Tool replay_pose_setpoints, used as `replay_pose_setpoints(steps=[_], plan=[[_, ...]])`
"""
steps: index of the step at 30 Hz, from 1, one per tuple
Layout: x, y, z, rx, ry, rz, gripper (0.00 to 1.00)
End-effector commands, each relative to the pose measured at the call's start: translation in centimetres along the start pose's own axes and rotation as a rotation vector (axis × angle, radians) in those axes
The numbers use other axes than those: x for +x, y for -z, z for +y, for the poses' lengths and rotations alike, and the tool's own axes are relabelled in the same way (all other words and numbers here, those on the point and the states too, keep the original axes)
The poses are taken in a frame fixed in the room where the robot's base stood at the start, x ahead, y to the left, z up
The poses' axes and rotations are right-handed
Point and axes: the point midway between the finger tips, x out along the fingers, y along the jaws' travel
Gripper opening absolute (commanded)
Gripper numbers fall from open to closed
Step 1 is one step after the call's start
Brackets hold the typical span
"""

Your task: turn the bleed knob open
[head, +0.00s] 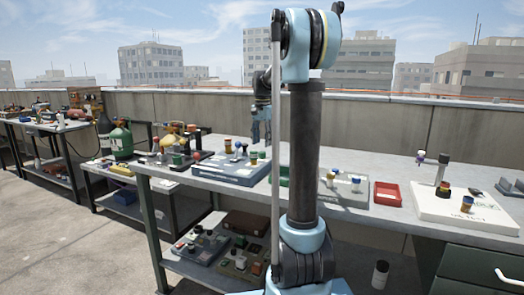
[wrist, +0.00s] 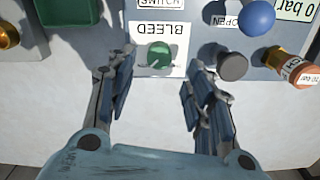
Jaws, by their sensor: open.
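The bleed knob is a round green knob (wrist: 158,55) on a white plate marked BLEED (wrist: 152,29), which reads upside down in the wrist view. My gripper (wrist: 162,70) is open, one finger to the left of the knob and one to the right, with nothing between them. The knob lies just beyond the fingertips in the picture; I see no contact, and the distance to it cannot be told. In the head view my gripper (head: 261,132) points down over the bench, close to a grey panel (head: 228,172). I cannot pick out the green knob there.
Around the knob are a dark grey knob (wrist: 232,66), a blue ball knob (wrist: 257,16), a brass fitting with an orange cap (wrist: 290,68) and a green block (wrist: 66,10). A red tray (head: 388,194) and white board (head: 462,212) stand further right on the bench.

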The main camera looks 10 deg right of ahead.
Motion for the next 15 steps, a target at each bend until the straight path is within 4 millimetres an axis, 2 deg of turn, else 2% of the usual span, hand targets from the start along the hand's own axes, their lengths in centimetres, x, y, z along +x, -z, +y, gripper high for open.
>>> replay_pose_setpoints(steps=[6,15], plan=[[-3.9,0.0,0.0,0.0,0.0,0.0,0.48],[-6.4,0.0,0.0,0.0,0.0,0.0,0.48]])
